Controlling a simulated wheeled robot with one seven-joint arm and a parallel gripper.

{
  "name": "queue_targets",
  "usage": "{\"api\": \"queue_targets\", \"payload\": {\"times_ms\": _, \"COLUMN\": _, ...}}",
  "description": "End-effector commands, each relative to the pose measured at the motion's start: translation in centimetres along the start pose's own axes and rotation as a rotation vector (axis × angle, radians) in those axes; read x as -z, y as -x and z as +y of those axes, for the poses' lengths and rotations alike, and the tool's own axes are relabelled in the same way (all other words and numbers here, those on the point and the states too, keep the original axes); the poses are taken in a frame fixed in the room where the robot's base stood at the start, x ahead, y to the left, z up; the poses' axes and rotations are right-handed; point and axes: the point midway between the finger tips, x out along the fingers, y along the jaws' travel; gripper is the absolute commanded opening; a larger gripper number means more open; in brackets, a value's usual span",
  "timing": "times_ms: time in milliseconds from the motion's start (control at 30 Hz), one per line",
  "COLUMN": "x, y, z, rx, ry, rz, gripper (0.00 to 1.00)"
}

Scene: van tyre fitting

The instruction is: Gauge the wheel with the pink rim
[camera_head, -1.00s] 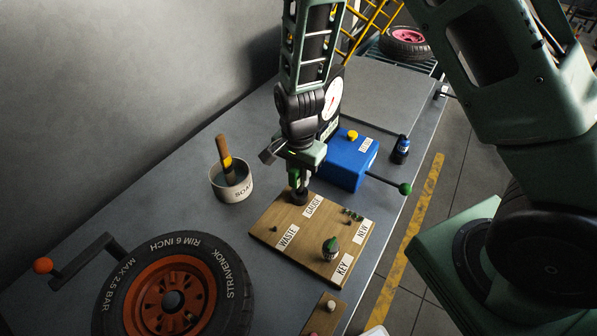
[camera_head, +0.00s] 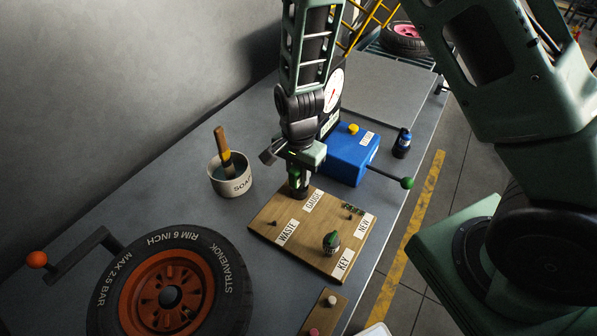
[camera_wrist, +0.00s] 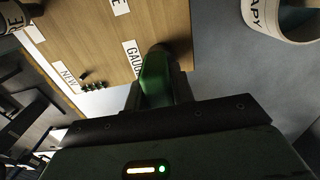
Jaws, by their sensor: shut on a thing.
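The wheel with the pink rim (camera_head: 404,31) lies at the far top right in the head view, on a rack beyond the bench. My gripper (camera_head: 297,178) points down over the back left corner of the wooden board (camera_head: 285,252), beside the GAUGE label. It is shut on the gauge (camera_head: 298,193), a green piece with a dark end. In the wrist view the gauge (camera_wrist: 156,80) sits between the two fingers, by the GAUGE label. I cannot tell whether its dark end touches the board.
A wheel with an orange rim (camera_head: 165,296) lies at front left beside a crank arm with an orange knob (camera_head: 37,260). A soap pot (camera_head: 231,182) with a brush stands left of the board. A blue box (camera_head: 350,157) with a green-knobbed lever stands behind.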

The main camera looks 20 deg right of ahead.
Motion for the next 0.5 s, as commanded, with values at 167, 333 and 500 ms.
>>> {"api": "queue_targets", "payload": {"times_ms": 167, "x": 0.0, "y": -0.5, "z": 0.0, "rx": 0.000, "ry": 0.000, "rz": 0.000, "gripper": 0.00}}
{"api": "queue_targets", "payload": {"times_ms": 333, "x": 0.0, "y": -0.9, "z": 0.0, "rx": 0.000, "ry": 0.000, "rz": 0.000, "gripper": 0.00}}
{"api": "queue_targets", "payload": {"times_ms": 500, "x": 0.0, "y": -1.4, "z": 0.0, "rx": 0.000, "ry": -0.001, "rz": 0.000, "gripper": 0.00}}
